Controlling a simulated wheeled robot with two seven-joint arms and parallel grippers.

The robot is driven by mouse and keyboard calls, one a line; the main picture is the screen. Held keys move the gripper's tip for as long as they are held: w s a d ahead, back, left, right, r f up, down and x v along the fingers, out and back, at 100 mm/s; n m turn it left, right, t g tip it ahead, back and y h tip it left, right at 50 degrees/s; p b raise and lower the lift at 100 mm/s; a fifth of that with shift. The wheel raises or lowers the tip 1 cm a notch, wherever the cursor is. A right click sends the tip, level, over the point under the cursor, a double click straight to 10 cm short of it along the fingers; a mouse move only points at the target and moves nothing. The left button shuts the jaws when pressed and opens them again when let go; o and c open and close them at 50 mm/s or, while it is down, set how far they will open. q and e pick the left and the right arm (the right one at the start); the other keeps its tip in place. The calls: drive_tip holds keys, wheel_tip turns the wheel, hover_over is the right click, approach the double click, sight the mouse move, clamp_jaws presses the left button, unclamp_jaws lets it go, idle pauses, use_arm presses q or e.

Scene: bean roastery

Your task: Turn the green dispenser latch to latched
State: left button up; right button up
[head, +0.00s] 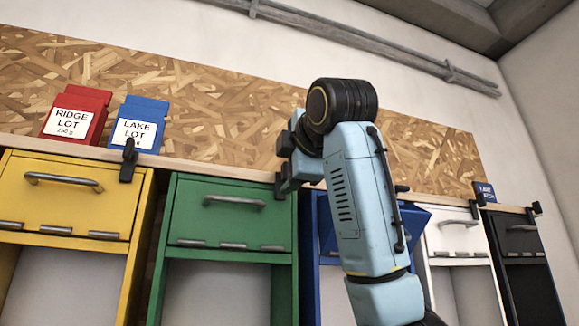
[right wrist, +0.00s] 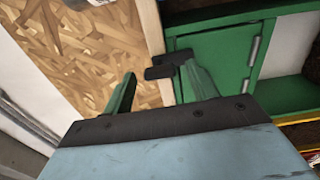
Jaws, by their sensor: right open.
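The green dispenser (head: 230,215) stands second from the left, its front flap and bar handle facing me; it also shows in the right wrist view (right wrist: 215,50). Its small black latch (head: 280,187) sits at the top right corner, partly beside my gripper. In the right wrist view the latch (right wrist: 160,72) lies at the fingertips, nearer the right-hand finger; I cannot tell if they touch. My right gripper (head: 291,180) is open, and its two green fingers (right wrist: 158,76) are spread apart. My left gripper is not in view.
A yellow dispenser (head: 65,195) with its own black latch (head: 129,160) stands left. A blue one (head: 308,240) is partly behind my right arm; white (head: 455,238) and black (head: 520,240) ones stand right. Red (head: 77,112) and blue (head: 140,123) bags sit on the ledge.

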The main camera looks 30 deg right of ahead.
drive_tip(key=b+v, duration=0.6)
drive_tip(key=v, duration=0.7)
drive_tip(key=shift+s+a, duration=0.15)
drive_tip(key=shift+s, duration=0.05)
